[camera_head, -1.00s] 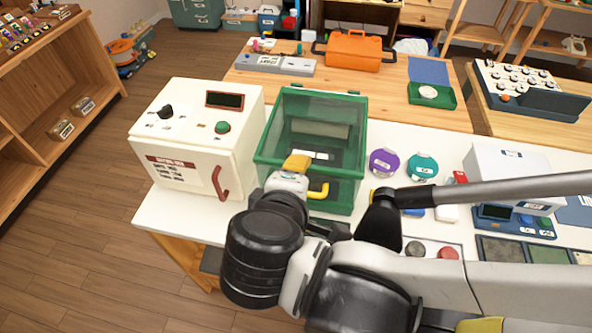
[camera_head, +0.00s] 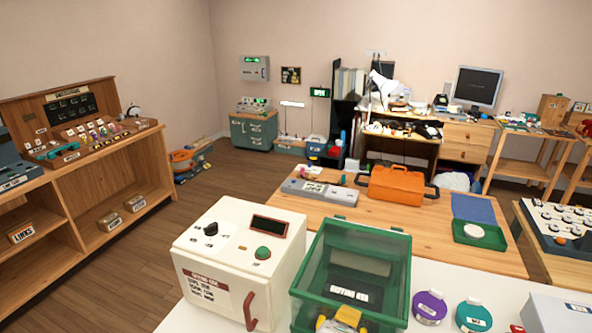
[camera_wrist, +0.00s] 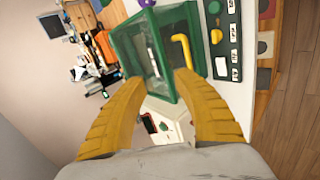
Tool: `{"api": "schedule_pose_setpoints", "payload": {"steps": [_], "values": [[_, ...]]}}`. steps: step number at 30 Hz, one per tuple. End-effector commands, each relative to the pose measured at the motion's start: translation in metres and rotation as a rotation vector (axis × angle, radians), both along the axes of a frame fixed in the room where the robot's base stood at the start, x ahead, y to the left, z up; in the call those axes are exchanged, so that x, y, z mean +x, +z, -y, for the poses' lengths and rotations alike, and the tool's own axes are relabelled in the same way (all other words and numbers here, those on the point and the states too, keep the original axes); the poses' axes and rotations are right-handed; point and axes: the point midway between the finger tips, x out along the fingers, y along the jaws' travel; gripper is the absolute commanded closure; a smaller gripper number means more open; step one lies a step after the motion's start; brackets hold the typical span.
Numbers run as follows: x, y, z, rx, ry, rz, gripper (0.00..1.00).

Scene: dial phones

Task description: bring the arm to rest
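My gripper (camera_wrist: 158,82) shows in the wrist view as two yellow ridged fingers. They stand apart, with nothing held between them. The green clear-walled bin (camera_wrist: 150,48) is beyond the fingertips in that view, with a yellow hooked handle (camera_wrist: 183,48) at its side. The rest of my arm is out of that view.
A white box machine (camera_head: 237,260) with a green button and red handle stands left of the bin. Purple (camera_head: 430,306) and teal (camera_head: 473,315) round items lie to the right. An orange case (camera_head: 397,186) is on the wooden table behind. Open floor lies left.

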Motion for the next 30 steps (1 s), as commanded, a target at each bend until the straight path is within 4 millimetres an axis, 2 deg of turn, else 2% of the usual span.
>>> {"api": "schedule_pose_setpoints", "payload": {"steps": [1, 4, 9, 15, 18, 22, 30], "values": [[0.002, -0.011, 0.014, 0.054, -0.058, -0.03, 0.64], [0.004, -0.031, 0.034, 0.21, -0.178, -0.089, 0.64], [0.008, -0.05, 0.061, 0.517, -0.4, -0.116, 0.64], [0.019, -0.047, 0.087, 0.833, -0.617, -0.045, 0.64], [0.023, -0.042, 0.097, 0.928, -0.681, -0.005, 0.64], [0.026, -0.037, 0.102, 0.987, -0.717, 0.022, 0.64], [0.027, -0.036, 0.103, 0.993, -0.72, 0.025, 0.64]]}}
